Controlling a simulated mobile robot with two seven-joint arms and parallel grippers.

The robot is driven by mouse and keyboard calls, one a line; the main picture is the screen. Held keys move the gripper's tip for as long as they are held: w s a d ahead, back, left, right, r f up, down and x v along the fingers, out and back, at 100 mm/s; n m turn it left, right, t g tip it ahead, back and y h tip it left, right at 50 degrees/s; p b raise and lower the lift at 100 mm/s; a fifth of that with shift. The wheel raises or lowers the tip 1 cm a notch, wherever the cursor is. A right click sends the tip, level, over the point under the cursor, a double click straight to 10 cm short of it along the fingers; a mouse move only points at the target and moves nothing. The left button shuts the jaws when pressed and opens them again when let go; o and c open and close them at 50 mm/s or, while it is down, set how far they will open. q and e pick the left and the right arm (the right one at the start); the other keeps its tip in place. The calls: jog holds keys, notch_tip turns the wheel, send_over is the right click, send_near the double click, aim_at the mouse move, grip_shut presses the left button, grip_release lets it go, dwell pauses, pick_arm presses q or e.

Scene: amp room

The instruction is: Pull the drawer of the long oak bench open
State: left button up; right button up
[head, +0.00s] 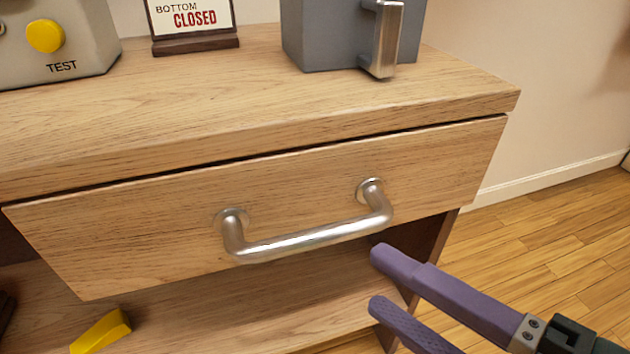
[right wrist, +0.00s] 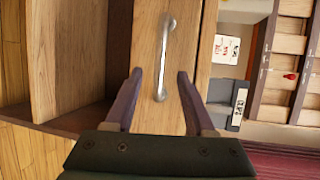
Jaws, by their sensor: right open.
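The long oak bench (head: 200,118) has a wide oak drawer (head: 130,240) under its top. The drawer front sits close under the top, with a thin dark gap above it. A silver bar handle (head: 310,238) is fixed to the drawer front; it also shows in the right wrist view (right wrist: 163,60). My right gripper (head: 375,282) is open, with purple fingers, below and to the right of the handle in the head view. In the right wrist view the handle lies ahead, between the lines of the two fingers, apart from both. My left gripper is not in view.
On the bench top stand a grey box with a metal handle (head: 345,38), a "CLOSED" sign (head: 195,20) and a grey box with a yellow TEST button (head: 60,50). A yellow wedge (head: 102,332) lies on the lower shelf (head: 250,310). Wooden floor (head: 560,235) is clear at right.

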aim_at(323, 243)
jog(key=x, duration=1)
jog(key=shift+c, duration=0.2)
grip_shut()
dwell(1.0)
